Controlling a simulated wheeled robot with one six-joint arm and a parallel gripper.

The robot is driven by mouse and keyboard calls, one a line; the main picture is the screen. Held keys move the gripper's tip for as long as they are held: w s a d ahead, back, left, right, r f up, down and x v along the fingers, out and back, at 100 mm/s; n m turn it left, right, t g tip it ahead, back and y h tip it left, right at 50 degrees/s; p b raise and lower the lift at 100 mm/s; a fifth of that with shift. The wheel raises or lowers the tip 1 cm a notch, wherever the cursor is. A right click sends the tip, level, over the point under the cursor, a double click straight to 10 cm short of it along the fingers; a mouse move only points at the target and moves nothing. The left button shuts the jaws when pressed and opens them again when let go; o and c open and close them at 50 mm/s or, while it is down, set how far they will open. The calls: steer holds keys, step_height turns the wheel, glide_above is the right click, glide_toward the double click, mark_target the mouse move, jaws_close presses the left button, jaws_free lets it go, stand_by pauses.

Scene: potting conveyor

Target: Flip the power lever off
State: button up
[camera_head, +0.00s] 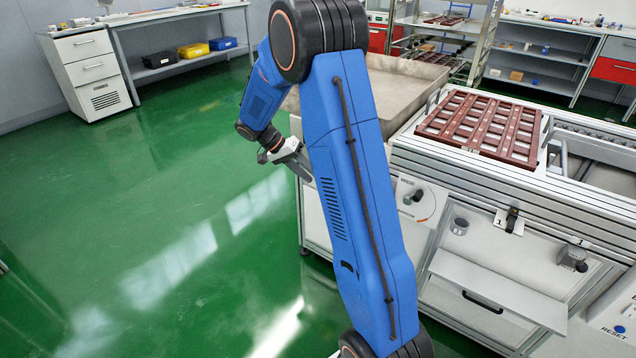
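My gripper (298,168) is left of the white-and-grey conveyor machine (455,185), partly hidden behind my blue forearm. Its grey fingers point down and right; I cannot tell whether they are apart. A black knob on a round white dial (416,199) is on the machine's front, right of my arm. Further right on the front is a small black lever-like handle (512,217) on a white plate with small markings. A grey fitting with a black part (573,257) is further right again. No readable label shows which is the power lever. My gripper appears apart from all of these.
A brown slatted tray (482,127) lies on the conveyor top. A grey hinged panel (495,288) juts from the front below the controls. A blue RESET button (619,329) is at lower right. A metal basin (405,92) stands behind my arm. Green floor is open at left.

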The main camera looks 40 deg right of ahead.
steer(key=v, duration=1.1)
steer(key=shift+r, duration=0.25)
steer(key=shift+a, duration=0.15)
steer(key=s+a+r+n+t+y, duration=0.2)
steer(key=s+a+r+n, duration=0.15)
steer(key=s, duration=0.65)
steer(key=s+a+r+n+t+y, duration=0.25)
steer(key=s+r, duration=0.25)
steer(key=s, duration=0.5)
steer(key=s+a+f+n+t+y, duration=0.1)
steer(key=s+a+n+t, duration=0.1)
steer(key=s, duration=0.6)
steer(key=s+a+f+n+t+y, duration=0.1)
steer(key=s+a+n+t, duration=0.2)
steer(key=s, duration=0.6)
steer(key=shift+s+a+f+n, duration=0.15)
steer(key=shift+a+f+n, duration=0.25)
steer(key=shift+a+n, duration=0.35)
